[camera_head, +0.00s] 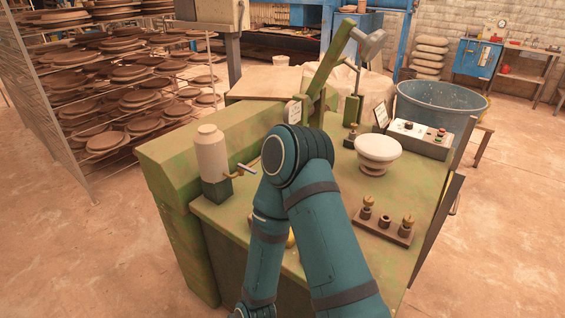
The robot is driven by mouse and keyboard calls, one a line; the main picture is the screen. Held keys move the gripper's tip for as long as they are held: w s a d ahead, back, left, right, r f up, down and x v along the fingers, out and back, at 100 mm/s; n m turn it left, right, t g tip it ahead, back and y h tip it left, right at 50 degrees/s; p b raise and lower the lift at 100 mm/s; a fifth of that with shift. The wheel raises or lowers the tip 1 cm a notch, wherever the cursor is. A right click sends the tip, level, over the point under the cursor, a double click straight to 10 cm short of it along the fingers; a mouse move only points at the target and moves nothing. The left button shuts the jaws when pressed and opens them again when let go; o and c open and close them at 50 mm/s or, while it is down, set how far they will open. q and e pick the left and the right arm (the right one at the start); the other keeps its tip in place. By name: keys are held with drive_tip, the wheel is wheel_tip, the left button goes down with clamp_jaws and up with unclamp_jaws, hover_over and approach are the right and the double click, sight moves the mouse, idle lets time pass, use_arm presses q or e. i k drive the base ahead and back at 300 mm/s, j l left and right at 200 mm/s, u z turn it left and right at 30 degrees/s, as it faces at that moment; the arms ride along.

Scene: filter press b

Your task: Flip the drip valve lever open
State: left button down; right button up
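A small lever (246,169) with a pale metal handle sticks out to the right from a brass-coloured fitting at the base of a white bottle-shaped reservoir (211,155). I take it to be the drip valve lever. The reservoir stands upright on a dark block on the green press bench. One of my teal arms is bent up in front of the bench, its elbow just right of the lever with a small gap in the picture. Neither of my grippers shows.
The green bench (400,268) carries a white round pad (378,152), a brown block with brass knobs (383,227) and a control box (420,137). A green lever arm (330,70) rises behind my elbow. A yellow thing (291,239) is mostly hidden by my arm.

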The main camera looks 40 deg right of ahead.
sight(252, 171)
drive_tip(key=i+j+z, duration=0.15)
drive_tip(key=z, duration=0.2)
drive_tip(key=i+j+z, duration=0.2)
drive_tip(key=z, duration=0.2)
drive_tip(key=i+j+z, duration=0.1)
drive_tip(key=j+z, duration=0.25)
drive_tip(key=l, duration=0.1)
